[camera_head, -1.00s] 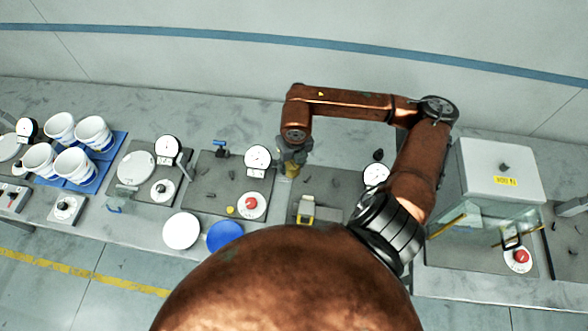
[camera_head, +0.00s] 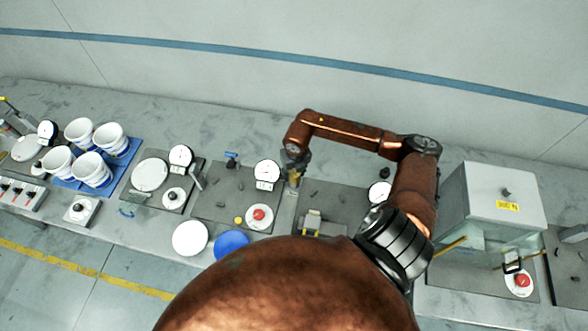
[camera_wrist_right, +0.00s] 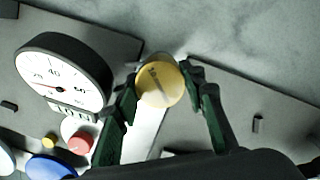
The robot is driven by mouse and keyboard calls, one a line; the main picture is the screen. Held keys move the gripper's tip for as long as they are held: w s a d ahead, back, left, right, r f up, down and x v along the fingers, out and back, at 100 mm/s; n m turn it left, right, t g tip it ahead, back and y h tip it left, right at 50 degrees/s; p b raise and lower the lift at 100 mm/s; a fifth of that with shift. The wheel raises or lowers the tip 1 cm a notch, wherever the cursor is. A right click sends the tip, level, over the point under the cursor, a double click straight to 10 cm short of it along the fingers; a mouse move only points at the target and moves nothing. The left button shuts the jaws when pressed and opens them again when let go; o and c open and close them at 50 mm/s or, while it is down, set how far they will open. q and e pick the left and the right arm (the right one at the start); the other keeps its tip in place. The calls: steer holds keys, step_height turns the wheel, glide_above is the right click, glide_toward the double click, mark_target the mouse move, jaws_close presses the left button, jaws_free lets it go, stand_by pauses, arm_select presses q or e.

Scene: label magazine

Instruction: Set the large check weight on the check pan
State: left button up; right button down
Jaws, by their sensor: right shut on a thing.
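My right gripper (camera_head: 294,172) is shut on a round brass-yellow weight (camera_head: 294,182). In the right wrist view the weight (camera_wrist_right: 160,86) sits between the two dark fingers (camera_wrist_right: 163,98), its marked face toward the camera. The weight is held over the pale gap between two dark mats, to the right of a dial gauge (camera_head: 267,174). A large round pale pan (camera_head: 150,174) lies on a mat at the left, beside another dial; I cannot tell for certain that it is the check pan. A small yellow piece (camera_head: 238,220) lies near a red button (camera_head: 259,214). My left gripper is not in view.
White buckets (camera_head: 91,169) stand on a blue mat at the left. A white disc (camera_head: 190,238) and a blue disc (camera_head: 231,243) lie at the bench's front edge. A glass-sided cabinet (camera_head: 502,190) stands at the right. The bench's back strip (camera_head: 200,120) is clear.

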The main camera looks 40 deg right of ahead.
steer(key=shift+w+f, duration=0.1)
steer(key=shift+f, duration=0.1)
steer(key=shift+f, duration=0.2)
steer(key=c, duration=1.5)
jaws_free()
